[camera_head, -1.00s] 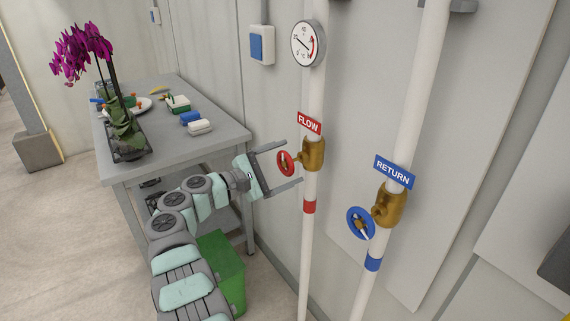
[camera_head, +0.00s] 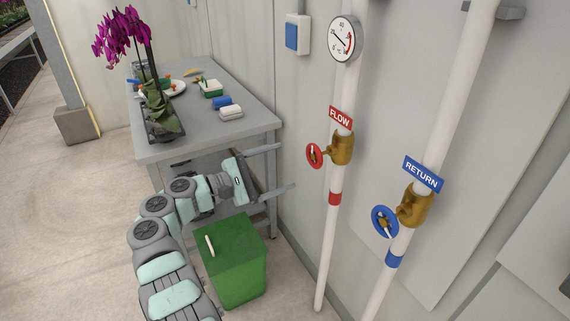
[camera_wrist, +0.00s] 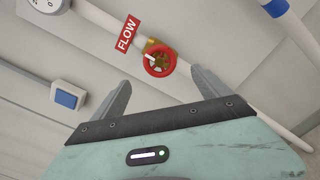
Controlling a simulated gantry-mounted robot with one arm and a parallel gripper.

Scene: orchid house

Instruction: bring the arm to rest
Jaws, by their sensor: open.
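My gripper (camera_head: 287,168) is open and empty in the head view. Its two fingers point right, toward the pipes, and stay apart from the red valve wheel (camera_head: 315,155) on the FLOW pipe (camera_head: 334,219). In the wrist view the open fingers frame the space below the same red wheel (camera_wrist: 159,61), with clear distance to it. My arm reaches up from the bottom of the head view, in front of the table.
A grey table (camera_head: 240,142) bears an orchid (camera_head: 155,105) and small items. A green bin (camera_head: 233,268) stands on the floor beside my arm. The RETURN pipe with its blue valve wheel (camera_head: 376,222) is at right. Open floor lies at left.

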